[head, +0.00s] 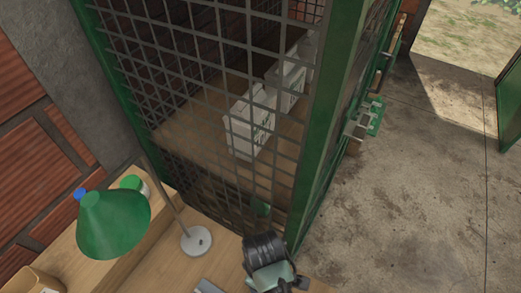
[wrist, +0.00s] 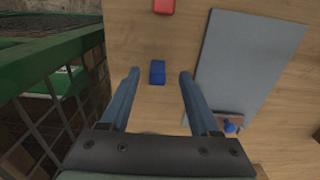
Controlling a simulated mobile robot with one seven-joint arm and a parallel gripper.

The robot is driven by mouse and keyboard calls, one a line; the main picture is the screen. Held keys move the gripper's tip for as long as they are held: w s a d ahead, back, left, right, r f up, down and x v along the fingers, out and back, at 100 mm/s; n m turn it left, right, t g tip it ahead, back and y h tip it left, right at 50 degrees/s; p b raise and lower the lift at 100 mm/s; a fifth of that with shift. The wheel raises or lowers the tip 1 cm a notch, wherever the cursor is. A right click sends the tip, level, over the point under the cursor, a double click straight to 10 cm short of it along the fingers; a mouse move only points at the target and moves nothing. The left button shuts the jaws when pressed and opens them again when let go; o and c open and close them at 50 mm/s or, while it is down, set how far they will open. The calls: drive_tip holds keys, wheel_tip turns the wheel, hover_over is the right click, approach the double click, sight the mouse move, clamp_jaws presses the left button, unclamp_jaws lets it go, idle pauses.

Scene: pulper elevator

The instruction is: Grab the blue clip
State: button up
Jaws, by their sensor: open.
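A small blue block-like piece, which looks like the blue clip (wrist: 157,73), lies on the wooden table in the wrist view. It shows between the two fingertips of my gripper (wrist: 158,76), slightly nearer the left one in the picture. The fingers are apart and nothing is held. I cannot tell how far above the clip they are. In the head view, my gripper's dark end (head: 268,268) is at the bottom, over the table beside the mesh cage; the clip is not visible there.
In the wrist view, a red piece (wrist: 163,6) lies beyond the clip, a grey flat panel (wrist: 250,65) to the right, and green-framed mesh to the left. In the head view, a green lamp (head: 113,223) stands left of my gripper. The mesh cage (head: 225,85) holds white containers.

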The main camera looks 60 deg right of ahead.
drive_tip(key=shift+w+d+f, duration=0.1)
drive_tip(key=shift+w+f, duration=0.1)
drive_tip(key=shift+f, duration=0.95)
drive_tip(key=shift+w+d+f, duration=0.1)
drive_tip(key=shift+w+f, duration=0.05)
drive_tip(key=shift+f, duration=1)
drive_tip(key=shift+a, duration=0.1)
clamp_jaws()
